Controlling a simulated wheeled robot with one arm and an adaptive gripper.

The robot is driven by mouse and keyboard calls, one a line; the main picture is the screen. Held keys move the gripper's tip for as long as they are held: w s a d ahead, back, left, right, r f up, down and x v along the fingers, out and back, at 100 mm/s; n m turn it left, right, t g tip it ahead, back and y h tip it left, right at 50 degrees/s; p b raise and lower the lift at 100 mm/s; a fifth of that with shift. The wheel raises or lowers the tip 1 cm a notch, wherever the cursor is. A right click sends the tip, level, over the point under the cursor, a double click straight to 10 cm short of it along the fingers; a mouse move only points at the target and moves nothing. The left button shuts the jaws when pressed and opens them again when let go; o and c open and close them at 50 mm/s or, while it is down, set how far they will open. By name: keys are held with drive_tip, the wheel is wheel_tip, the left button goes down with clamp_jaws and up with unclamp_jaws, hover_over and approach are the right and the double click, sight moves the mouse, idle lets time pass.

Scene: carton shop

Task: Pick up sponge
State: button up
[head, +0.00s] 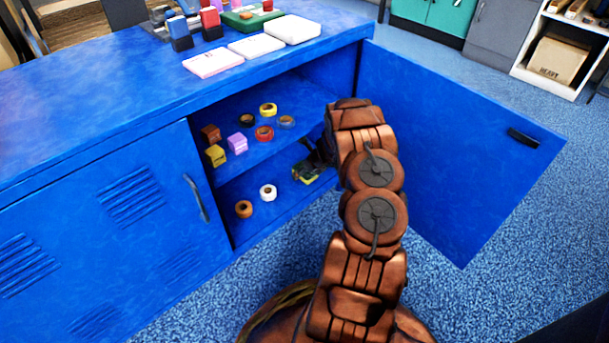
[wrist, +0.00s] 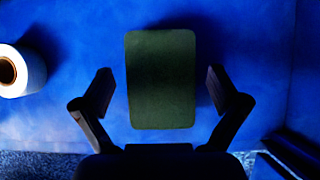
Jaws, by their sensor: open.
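The sponge lies on the lower shelf of the blue cabinet. In the wrist view its dark green rectangular top (wrist: 161,80) fills the middle of the picture. In the head view my gripper (head: 314,155) is dark and reaches into the cabinet from the right, just above the sponge. Its height above the shelf is hard to tell.
A white tape roll (head: 268,192) and an orange one (head: 244,209) lie left of the sponge. Several tape rolls and small boxes stand on the upper shelf (head: 292,95). The cabinet door (head: 450,130) stands open on the right. The cabinet's side wall is close right of my gripper.

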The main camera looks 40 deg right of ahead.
drive_tip(key=shift+c, duration=0.3)
drive_tip(key=c, duration=0.8)
